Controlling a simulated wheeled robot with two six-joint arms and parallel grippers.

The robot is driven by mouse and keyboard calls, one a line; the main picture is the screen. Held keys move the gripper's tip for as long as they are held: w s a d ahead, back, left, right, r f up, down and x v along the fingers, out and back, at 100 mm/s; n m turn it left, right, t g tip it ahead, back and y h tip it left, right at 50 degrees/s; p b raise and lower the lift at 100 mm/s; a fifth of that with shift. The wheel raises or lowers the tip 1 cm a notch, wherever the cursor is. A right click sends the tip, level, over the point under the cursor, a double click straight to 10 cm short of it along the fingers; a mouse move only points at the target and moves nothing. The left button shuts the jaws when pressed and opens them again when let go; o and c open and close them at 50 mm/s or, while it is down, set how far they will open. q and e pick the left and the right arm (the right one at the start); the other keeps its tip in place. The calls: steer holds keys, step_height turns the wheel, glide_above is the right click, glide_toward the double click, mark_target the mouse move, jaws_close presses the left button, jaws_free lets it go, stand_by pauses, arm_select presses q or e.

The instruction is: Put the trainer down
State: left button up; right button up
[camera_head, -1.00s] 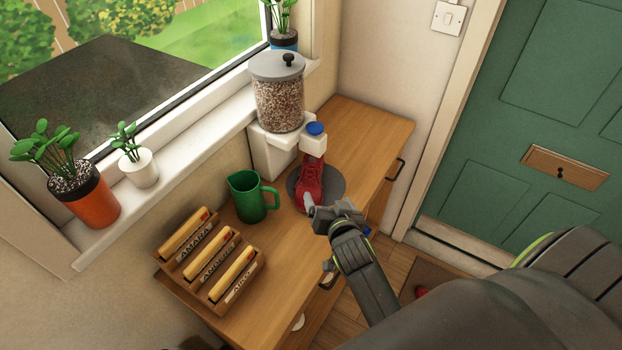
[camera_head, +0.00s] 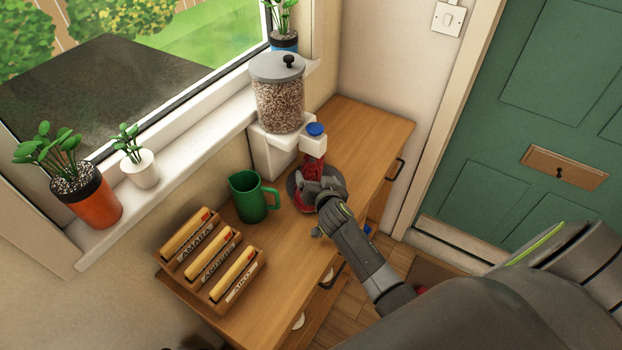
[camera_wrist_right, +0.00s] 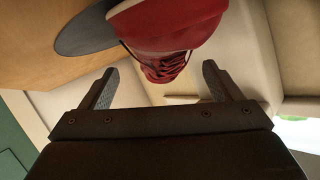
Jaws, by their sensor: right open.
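The red trainer (camera_head: 304,200) is on the dark round mat (camera_head: 334,180) on the wooden cabinet top, under the spout of the dispenser (camera_head: 274,150). My right gripper (camera_head: 322,184) is over the trainer and hides much of it in the head view. In the right wrist view the trainer (camera_wrist_right: 172,35) shows its red side and laces, just beyond the open fingers (camera_wrist_right: 158,85). The fingers are apart with nothing clamped between them. Whether they touch the trainer is unclear. My left gripper is out of view.
A green jug (camera_head: 249,198) stands close left of the mat. A wooden rack (camera_head: 212,255) with labelled slots is at the front left. Potted plants line the windowsill. The cabinet top is clear at the far right, towards the green door (camera_head: 540,120).

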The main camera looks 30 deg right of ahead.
mark_target(311, 160)
steer(key=shift+x, duration=2.4)
steer(key=shift+a, duration=0.15)
steer(key=c, duration=1.3)
steer(key=shift+r, duration=0.15)
steer(key=shift+r, duration=0.5)
step_height(311, 160, up, 2)
steer(key=shift+r+p, duration=0.1)
steer(key=shift+p, duration=0.25)
steer(key=s+a+b, duration=0.1)
steer(key=s, duration=0.4)
steer(key=s+a+b, duration=0.1)
steer(key=s+a, duration=0.1)
steer(key=s, duration=0.4)
steer(key=s+a+b, duration=0.1)
steer(key=s, duration=0.5)
steer(key=shift+s+a, duration=0.2)
steer(key=shift+a, duration=0.1)
